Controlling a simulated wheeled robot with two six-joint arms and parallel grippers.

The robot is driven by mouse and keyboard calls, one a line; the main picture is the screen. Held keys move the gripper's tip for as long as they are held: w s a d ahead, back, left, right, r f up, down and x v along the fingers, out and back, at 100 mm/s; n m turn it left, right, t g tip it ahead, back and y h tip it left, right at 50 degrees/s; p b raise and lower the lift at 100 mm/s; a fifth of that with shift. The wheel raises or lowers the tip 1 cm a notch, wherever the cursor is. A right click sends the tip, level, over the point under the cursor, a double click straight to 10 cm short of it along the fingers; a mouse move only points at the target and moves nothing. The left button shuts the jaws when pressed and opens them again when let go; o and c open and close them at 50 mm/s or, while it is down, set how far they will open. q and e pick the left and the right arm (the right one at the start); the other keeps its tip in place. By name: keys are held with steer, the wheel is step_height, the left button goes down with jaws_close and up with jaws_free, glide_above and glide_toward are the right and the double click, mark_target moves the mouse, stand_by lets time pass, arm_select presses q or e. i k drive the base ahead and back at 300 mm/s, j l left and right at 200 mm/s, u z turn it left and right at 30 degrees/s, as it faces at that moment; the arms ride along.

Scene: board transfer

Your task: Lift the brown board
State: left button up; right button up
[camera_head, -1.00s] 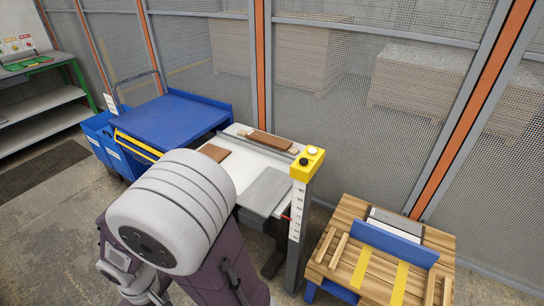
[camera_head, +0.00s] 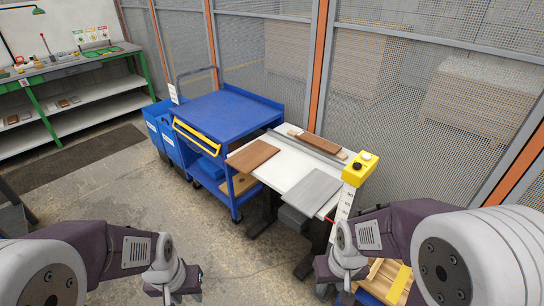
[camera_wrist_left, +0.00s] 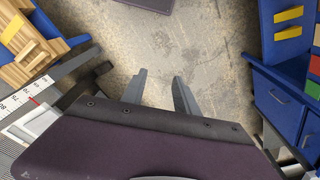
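The flat brown board (camera_head: 253,155) lies on the left end of the white-topped table (camera_head: 286,172) in the head view, its left corner jutting over the edge. My left gripper (camera_head: 184,288) is low in front of the table, well short of the board. In the left wrist view its two fingers (camera_wrist_left: 158,82) are apart with only floor between them. My right gripper (camera_head: 334,284) is at the lower middle of the head view, in front of the table and touching no board. Its fingers are too small to read.
A grey board (camera_head: 313,190) lies beside the brown board. A narrow brown piece (camera_head: 318,144) lies behind a rail at the back. A yellow-topped post (camera_head: 359,170) stands at the table's right. A blue cart (camera_head: 226,112) stands at the left. Concrete floor is open in front.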

mark_target(249, 159)
steer(key=i+l+u, duration=0.2)
steer(key=i, duration=1.55)
steer(key=j, duration=0.15)
